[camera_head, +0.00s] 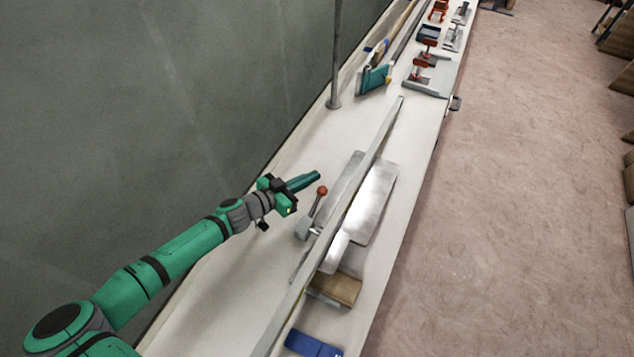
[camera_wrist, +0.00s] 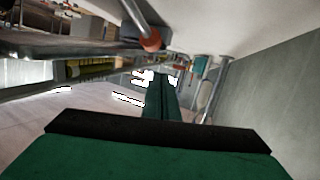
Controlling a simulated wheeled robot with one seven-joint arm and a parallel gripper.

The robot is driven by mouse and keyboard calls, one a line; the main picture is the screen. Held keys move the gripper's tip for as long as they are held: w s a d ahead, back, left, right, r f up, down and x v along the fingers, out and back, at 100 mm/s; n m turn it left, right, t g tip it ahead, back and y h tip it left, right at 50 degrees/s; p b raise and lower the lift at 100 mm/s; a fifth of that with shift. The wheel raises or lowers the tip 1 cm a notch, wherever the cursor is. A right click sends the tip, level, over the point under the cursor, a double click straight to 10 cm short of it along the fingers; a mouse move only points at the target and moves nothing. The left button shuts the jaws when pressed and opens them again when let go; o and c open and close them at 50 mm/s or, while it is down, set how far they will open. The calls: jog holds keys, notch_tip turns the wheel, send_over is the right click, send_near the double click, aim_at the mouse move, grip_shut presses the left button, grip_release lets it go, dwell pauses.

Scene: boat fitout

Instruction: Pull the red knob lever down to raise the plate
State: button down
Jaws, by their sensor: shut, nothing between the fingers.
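The red knob (camera_head: 322,190) tops a grey lever (camera_head: 316,206) that stands up, slightly tilted, from a grey mount on the bench. The metal plate (camera_head: 372,205) lies right of it, by a long grey bar. My gripper (camera_head: 318,175) is shut and empty, its fingers just above and left of the knob in the head view. A small gap seems to show between them; whether they touch is hard to tell. In the wrist view the knob (camera_wrist: 152,41) is above the fingers (camera_wrist: 160,80), with the lever running up to the top edge.
The long grey bar (camera_head: 345,215) runs along the bench (camera_head: 400,215). A wooden block (camera_head: 337,288) and a blue item (camera_head: 312,344) lie in front. A vertical pole (camera_head: 335,60) stands behind my gripper. Red-handled clamps (camera_head: 420,68) sit farther along. A dark wall is at the left.

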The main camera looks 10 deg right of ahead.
jog(key=a+r, duration=0.4)
jog(key=r, duration=0.5)
jog(key=shift+a, duration=0.3)
jog(key=shift+w, duration=0.1)
